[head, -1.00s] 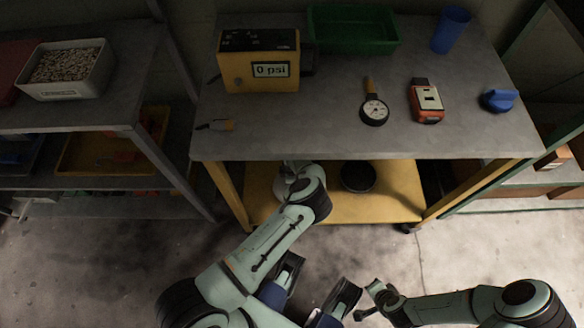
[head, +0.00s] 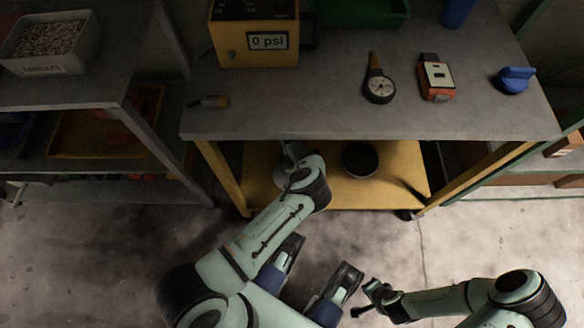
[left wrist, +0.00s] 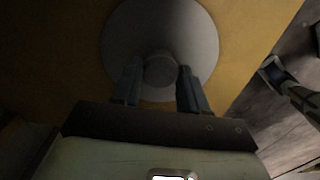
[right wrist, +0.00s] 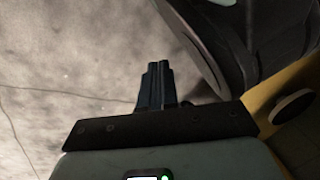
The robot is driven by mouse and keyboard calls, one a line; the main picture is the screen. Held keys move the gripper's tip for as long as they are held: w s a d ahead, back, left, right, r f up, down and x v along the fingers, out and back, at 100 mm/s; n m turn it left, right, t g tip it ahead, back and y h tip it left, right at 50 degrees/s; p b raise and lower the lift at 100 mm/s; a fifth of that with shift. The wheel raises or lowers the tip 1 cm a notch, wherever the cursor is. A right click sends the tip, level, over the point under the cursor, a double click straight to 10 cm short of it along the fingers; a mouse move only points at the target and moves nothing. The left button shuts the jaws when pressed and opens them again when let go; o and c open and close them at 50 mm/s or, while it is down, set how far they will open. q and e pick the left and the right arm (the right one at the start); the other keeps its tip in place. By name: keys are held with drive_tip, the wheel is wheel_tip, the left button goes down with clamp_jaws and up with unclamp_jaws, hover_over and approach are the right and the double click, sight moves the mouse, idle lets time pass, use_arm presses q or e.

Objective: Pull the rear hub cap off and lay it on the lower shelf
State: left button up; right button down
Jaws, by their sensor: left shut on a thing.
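The hub cap (left wrist: 160,30) is a round grey disc with a raised central knob, seen in the left wrist view. My left gripper (left wrist: 160,78) is shut on that knob, one finger on each side. The disc is over the yellow lower shelf (left wrist: 70,45); I cannot tell if it touches it. In the head view my left arm reaches under the bench top to the left part of the lower shelf (head: 400,192) and largely hides the cap. My right gripper (right wrist: 157,85) is shut and empty, above the floor in front of the bench.
A dark round object (head: 360,159) lies on the lower shelf, right of my left gripper. The grey bench top (head: 330,115) overhangs the shelf.

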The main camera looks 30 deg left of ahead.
drive_tip(key=shift+s, duration=0.1)
use_arm(q)
drive_tip(key=o, duration=1.3)
drive_tip(key=shift+o, duration=0.2)
wheel_tip(320, 180, up, 7)
drive_tip(key=p, duration=0.3)
drive_tip(key=shift+r, duration=0.2)
use_arm(e)
drive_tip(key=w+a+r+t, duration=0.1)
drive_tip(key=w+r, duration=0.4)
drive_tip(key=shift+t, duration=0.4)
